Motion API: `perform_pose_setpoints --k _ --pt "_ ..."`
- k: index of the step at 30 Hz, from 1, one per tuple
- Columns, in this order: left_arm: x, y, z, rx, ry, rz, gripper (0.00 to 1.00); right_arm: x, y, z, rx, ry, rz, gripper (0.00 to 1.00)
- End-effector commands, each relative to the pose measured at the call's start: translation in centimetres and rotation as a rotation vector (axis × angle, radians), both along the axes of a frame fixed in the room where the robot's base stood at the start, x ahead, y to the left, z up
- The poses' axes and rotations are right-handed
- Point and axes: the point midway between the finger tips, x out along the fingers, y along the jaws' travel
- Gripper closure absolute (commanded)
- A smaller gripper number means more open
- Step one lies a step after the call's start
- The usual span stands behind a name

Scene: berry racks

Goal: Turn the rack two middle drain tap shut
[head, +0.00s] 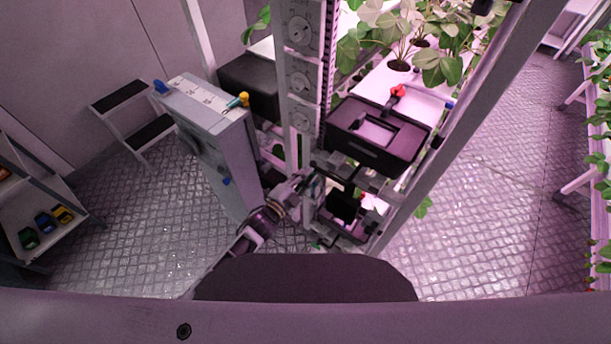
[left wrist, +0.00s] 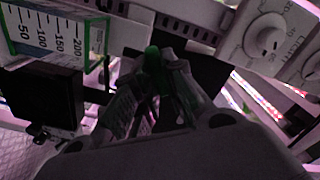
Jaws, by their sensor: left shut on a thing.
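My left gripper (head: 312,184) reaches in from the lower left to the front of the rack, below the black tray at its middle level. In the left wrist view, the gripper (left wrist: 165,65) is shut on a green tap handle (left wrist: 153,58). Only part of the green handle shows between the fingers. The tap's body and its exact turn angle are hidden by the fingers and the dark. My right gripper is in neither view.
The rack's upright (head: 300,70) with round dials stands just above my left gripper. A black tray (head: 375,155) juts out to the right of it. A grey cabinet (head: 215,145) stands close on the left. In the left wrist view, a graduated scale (left wrist: 50,32) shows at upper left.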

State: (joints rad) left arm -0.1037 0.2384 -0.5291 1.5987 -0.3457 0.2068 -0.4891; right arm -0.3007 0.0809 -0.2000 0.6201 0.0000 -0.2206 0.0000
Motion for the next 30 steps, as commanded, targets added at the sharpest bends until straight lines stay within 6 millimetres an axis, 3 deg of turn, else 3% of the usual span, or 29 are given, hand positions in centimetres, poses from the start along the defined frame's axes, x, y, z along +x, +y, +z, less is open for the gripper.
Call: perform_pose_setpoints --k 15,30 --pt "-0.1 -0.1 -0.5 0.366 -0.265 -0.001 1.0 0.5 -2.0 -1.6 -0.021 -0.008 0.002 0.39" --pt "-0.1 -0.1 -0.5 0.492 -0.355 -0.001 1.0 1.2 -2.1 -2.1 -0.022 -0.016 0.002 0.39"
